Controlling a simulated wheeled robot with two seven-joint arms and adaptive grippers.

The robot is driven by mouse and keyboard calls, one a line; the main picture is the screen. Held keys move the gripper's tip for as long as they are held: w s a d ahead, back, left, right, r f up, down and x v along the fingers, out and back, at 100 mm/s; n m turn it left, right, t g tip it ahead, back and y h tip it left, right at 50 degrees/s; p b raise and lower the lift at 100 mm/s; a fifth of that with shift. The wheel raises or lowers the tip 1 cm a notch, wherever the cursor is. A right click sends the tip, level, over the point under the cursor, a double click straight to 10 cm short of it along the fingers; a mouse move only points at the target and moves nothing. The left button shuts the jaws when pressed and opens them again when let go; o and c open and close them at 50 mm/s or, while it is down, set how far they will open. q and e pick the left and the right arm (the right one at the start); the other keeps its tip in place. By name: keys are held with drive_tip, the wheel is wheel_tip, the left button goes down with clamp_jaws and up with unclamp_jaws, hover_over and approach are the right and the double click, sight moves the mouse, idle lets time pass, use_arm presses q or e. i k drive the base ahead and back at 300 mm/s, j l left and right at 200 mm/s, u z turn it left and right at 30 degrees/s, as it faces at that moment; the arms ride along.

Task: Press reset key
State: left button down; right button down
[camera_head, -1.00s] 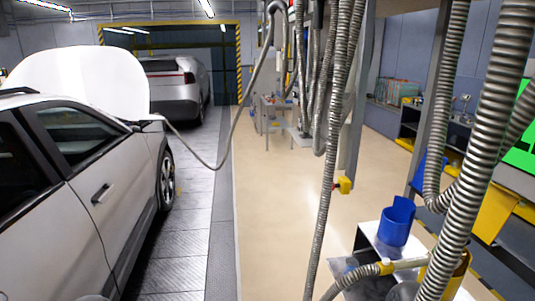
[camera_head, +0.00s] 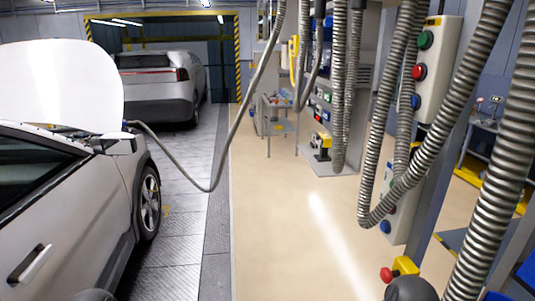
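A pale control box (camera_head: 436,70) hangs on a post at the right, with a green button (camera_head: 426,39), a red button (camera_head: 418,72) and a blue button (camera_head: 415,102) down its face. A lower pale box (camera_head: 402,215) on the same post has a blue button (camera_head: 384,227) and is partly covered by a ribbed hose. I cannot read any label, so I cannot tell which button is the reset key. Neither gripper shows; only dark rounded parts, probably of my arms, show at the bottom edge.
Ribbed hoses (camera_head: 480,100) hang across the right side, in front of the post. A yellow box with a red button (camera_head: 395,272) is low on the post. A white car (camera_head: 70,200) with its hood up stands left. The beige floor (camera_head: 290,230) in the middle is clear.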

sight(326, 115)
drive_tip(key=i, duration=2.7)
drive_tip(key=z, duration=0.5)
